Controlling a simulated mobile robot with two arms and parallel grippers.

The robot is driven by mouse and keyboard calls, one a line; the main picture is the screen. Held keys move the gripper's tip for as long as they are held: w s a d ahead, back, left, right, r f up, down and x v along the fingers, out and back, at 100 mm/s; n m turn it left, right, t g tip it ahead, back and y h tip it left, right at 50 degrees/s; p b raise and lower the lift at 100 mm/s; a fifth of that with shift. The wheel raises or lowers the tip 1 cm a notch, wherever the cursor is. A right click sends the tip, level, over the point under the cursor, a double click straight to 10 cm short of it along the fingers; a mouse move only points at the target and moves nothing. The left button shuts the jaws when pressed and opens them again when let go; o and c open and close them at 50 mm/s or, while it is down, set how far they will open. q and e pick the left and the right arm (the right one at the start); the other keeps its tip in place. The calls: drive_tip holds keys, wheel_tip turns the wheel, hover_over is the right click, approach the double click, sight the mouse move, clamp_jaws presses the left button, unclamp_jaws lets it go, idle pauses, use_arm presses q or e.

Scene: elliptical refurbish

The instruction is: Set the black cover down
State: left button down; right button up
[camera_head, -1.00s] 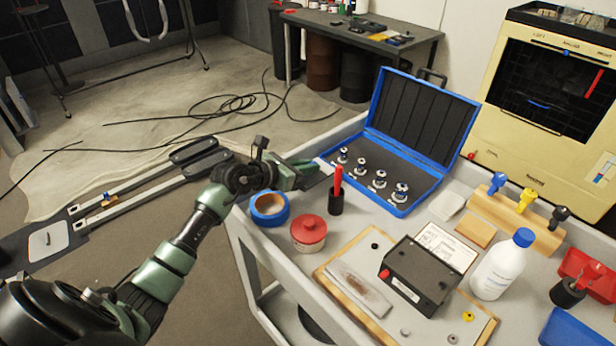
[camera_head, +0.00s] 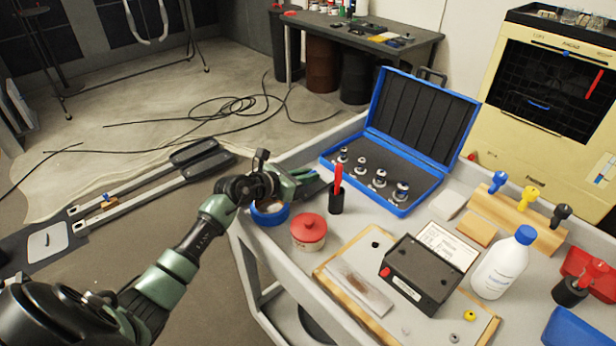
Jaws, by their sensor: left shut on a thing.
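My left gripper (camera_head: 306,177) is at the left end of the grey cart top, above and behind the blue tape roll and left of the red marker. Its green fingers are shut on a thin dark piece (camera_head: 313,188), which fits the black cover. Most of that piece is hidden by the fingers, and I cannot tell whether it touches the cart. A black box (camera_head: 421,277) with a red knob stands on the wood-edged board. My right gripper is not in view.
The blue tape roll (camera_head: 270,214), red-lidded jar (camera_head: 308,233) and red marker in its black holder (camera_head: 337,199) stand close to the gripper. An open blue case (camera_head: 414,125) lies behind. A white bottle (camera_head: 502,265) stands at the right.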

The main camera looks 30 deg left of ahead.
use_arm(q)
drive_tip(key=c, duration=1.5)
unclamp_jaws()
drive_tip(key=shift+s+d+f, duration=0.15)
drive_tip(key=shift+s+f, duration=0.05)
drive_tip(key=shift+f, duration=0.55)
drive_tip(key=shift+c, duration=0.2)
drive_tip(key=shift+o, duration=0.2)
drive_tip(key=shift+f, duration=0.1)
drive_tip(key=shift+d, duration=0.1)
drive_tip(key=shift+r+p, duration=0.55)
drive_tip(key=shift+r, duration=0.2)
drive_tip(key=v, duration=1)
drive_tip(key=shift+a+r, duration=0.15)
drive_tip(key=shift+a, duration=0.15)
drive_tip(key=shift+b+v, duration=0.3)
drive_tip(key=shift+v, duration=0.55)
drive_tip(key=shift+r, duration=0.15)
